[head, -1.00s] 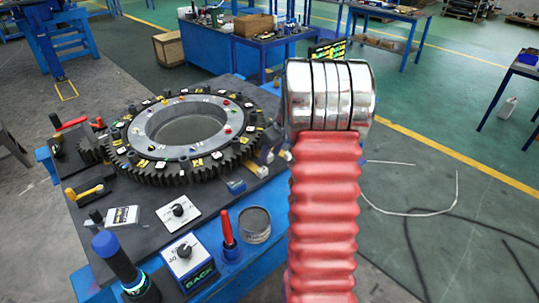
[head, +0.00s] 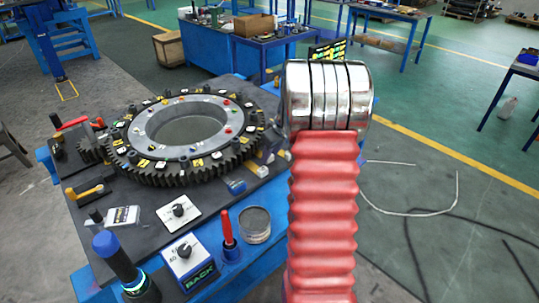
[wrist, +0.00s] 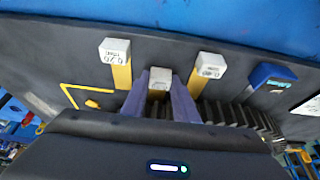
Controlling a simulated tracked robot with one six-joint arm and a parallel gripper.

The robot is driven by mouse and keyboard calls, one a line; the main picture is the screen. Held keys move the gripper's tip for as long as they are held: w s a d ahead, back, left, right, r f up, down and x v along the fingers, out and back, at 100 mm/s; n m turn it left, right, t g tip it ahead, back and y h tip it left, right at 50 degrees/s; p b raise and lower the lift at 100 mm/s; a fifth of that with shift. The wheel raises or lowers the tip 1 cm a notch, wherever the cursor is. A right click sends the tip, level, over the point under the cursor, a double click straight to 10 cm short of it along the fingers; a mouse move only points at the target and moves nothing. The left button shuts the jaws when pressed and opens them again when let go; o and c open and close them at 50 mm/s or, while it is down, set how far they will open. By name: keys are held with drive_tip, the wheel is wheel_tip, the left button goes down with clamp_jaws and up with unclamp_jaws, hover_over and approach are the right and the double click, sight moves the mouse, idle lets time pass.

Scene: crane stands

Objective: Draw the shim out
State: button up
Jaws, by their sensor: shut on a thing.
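In the wrist view, my gripper (wrist: 160,98) has its two purple fingers closed on a shim with a white tag (wrist: 160,75). The tag shows between the fingertips, and its number is too small to read surely. The shim's lower part is hidden by the fingers. One yellow shim with a white tag (wrist: 115,50) is to the left of the fingers and another (wrist: 210,66) is to the right. A dark toothed gear (wrist: 235,115) lies just behind the fingers.
A blue tagged block (wrist: 270,76) sits right of the shims. On the stand (head: 130,215) are a boxed dial labelled BACK (head: 190,265), a white dial plate (head: 178,210), a red-handled tool (head: 228,230), a round tin (head: 255,225) and a dark blue-topped cylinder (head: 125,270).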

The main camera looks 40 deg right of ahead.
clamp_jaws()
drive_tip(key=shift+s, duration=2.25)
drive_tip(key=o, duration=1.1)
unclamp_jaws()
drive_tip(key=shift+r, duration=0.15)
drive_tip(key=v, duration=1.3)
drive_tip(key=shift+s+r, duration=0.15)
drive_tip(key=shift+s, duration=0.05)
